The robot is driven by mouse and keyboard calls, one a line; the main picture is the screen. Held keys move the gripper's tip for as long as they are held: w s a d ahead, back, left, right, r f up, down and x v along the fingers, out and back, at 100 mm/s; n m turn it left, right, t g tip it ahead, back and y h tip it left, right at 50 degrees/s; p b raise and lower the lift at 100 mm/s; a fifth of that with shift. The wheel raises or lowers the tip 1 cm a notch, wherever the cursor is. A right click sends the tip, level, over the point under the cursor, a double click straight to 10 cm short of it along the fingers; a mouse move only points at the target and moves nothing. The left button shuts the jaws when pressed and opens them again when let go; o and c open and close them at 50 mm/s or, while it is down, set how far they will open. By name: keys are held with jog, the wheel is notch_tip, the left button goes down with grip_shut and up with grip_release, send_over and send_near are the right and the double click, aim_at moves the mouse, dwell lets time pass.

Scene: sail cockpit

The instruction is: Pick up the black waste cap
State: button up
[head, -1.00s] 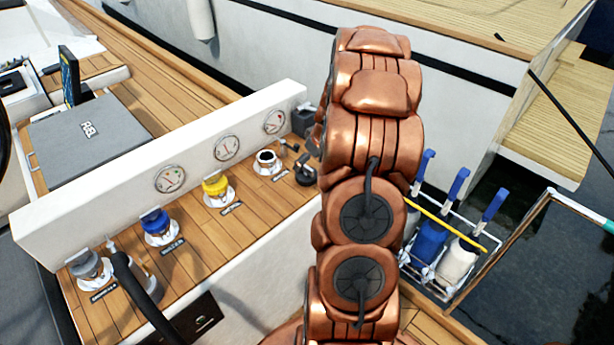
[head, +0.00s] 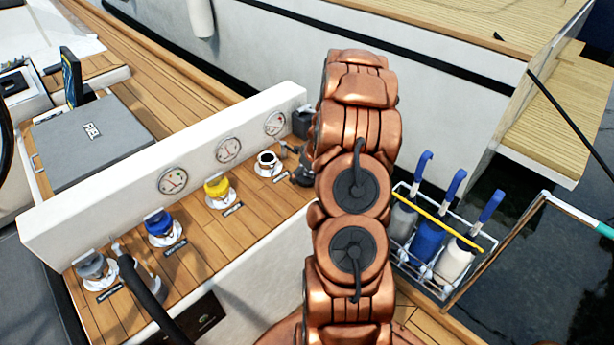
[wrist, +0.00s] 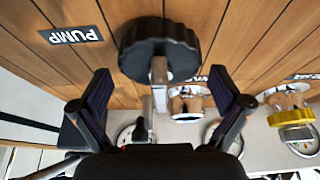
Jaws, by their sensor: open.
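In the wrist view the black cap (wrist: 142,58) is a ribbed round disc with a pale metal bar standing up from it towards the camera. It rests on the wooden deck. My gripper (wrist: 163,108) is open, with one finger on each side of the bar. The cap's disc lies just beyond the fingertips, and I see no firm grip on it. In the head view my copper arm covers most of this spot. Only dark parts (head: 300,168) show at its left edge, where I cannot separate gripper from cap.
An open filler (head: 267,160) in a white ring is close by. The yellow cap (head: 216,187), blue cap (head: 158,225) and grey cap (head: 92,267) follow along the wooden panel. A white wall with gauges (head: 228,149) stands behind. A bottle rack (head: 440,240) is to the right.

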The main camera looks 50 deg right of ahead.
jog(key=shift+f, duration=0.15)
jog(key=c, duration=1.3)
